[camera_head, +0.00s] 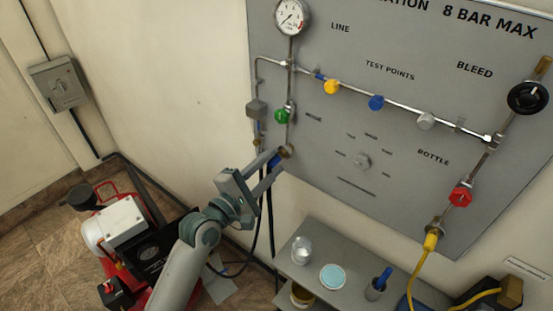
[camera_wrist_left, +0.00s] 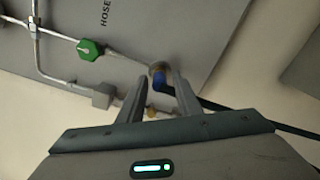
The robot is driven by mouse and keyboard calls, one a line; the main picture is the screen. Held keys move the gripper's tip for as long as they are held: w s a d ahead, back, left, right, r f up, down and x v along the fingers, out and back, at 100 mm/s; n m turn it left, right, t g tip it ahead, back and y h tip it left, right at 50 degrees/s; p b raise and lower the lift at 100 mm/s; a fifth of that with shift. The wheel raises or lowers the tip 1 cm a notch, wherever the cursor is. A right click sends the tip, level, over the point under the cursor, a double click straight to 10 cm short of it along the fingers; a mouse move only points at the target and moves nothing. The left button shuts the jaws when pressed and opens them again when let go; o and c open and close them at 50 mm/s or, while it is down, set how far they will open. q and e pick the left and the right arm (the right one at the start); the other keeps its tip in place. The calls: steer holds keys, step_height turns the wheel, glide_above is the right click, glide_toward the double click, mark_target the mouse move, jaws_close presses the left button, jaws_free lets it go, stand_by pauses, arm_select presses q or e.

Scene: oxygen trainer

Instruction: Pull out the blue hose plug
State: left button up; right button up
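The blue hose plug (camera_head: 274,160) sits at the brass socket (camera_head: 286,151) at the lower end of the panel's left pipe. In the left wrist view the blue plug (camera_wrist_left: 159,86) shows between the fingertips, with a dark hose running off to the right. My left gripper (camera_head: 272,174) reaches up to it from below, and in the left wrist view the gripper (camera_wrist_left: 158,90) has its fingers apart on either side of the plug. A gap shows beside the plug, at least on the left. My right gripper is not in view.
The grey panel (camera_head: 330,190) carries a green valve (camera_head: 282,116), a gauge (camera_head: 291,17), coloured test-point caps and a red valve (camera_head: 461,195). Below is a shelf (camera_head: 325,275) with cans. A red compressor (camera_head: 125,240) stands on the floor at left.

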mark_target(269, 166)
arm_select(q)
steer(key=shift+p, duration=0.3)
stand_by(0.5)
jaws_close()
steer(key=shift+s+a, duration=0.15)
steer(key=shift+p+v, duration=0.85)
steer(key=shift+v, duration=1.45)
